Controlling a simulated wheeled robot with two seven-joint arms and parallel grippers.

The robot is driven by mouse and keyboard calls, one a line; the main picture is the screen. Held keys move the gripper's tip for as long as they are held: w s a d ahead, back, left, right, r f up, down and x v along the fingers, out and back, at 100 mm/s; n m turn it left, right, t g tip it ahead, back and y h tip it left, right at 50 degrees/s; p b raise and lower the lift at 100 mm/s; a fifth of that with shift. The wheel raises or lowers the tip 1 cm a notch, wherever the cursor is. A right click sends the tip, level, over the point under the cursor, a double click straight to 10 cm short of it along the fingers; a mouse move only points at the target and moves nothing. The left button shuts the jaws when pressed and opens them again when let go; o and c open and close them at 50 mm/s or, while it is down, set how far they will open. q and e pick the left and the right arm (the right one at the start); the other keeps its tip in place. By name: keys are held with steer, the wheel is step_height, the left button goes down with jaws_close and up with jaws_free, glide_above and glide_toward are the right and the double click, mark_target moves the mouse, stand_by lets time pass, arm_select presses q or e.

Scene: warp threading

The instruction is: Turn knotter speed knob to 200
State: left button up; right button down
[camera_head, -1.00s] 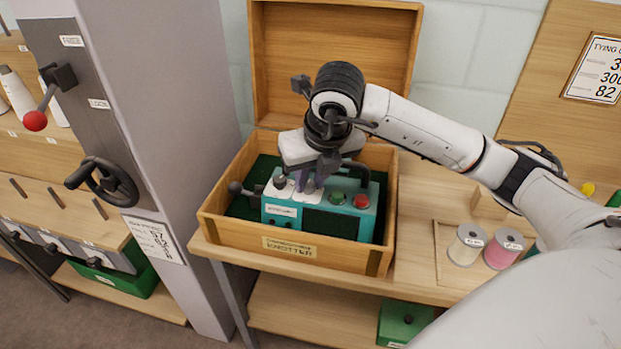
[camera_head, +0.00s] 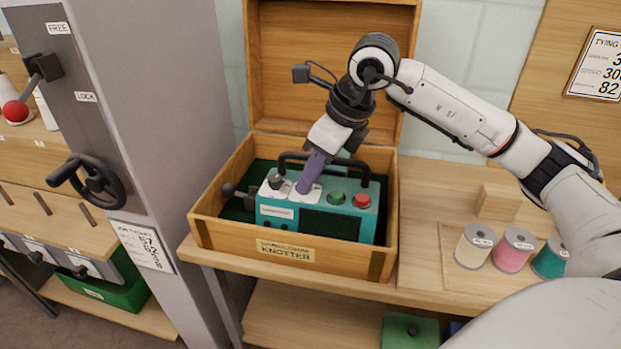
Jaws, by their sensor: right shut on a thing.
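The teal knotter (camera_head: 275,212) sits in an open wooden box labelled KNOTTER. Its top has a dark knob (camera_head: 277,182) on a white dial plate at the left, and a second white dial plate (camera_head: 297,189) beside it. My right gripper (camera_head: 305,188) comes down tilted onto this second plate, its purple fingers shut on the knob there. The fingers hide that knob, and the dial markings are too small to read. My left gripper is not in view.
A green button (camera_head: 337,198) and a red button (camera_head: 361,201) are right of the gripper. A black handle (camera_head: 325,158) arches behind it. The box walls (camera_head: 215,228) surround the knotter. Thread spools (camera_head: 474,246) and a wooden block (camera_head: 497,203) stand on the bench to the right.

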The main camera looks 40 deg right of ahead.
steer(key=shift+d+n+y, duration=0.1)
steer(key=shift+n+y, duration=0.2)
steer(key=shift+n, duration=0.3)
steer(key=c, duration=1.5)
jaws_free()
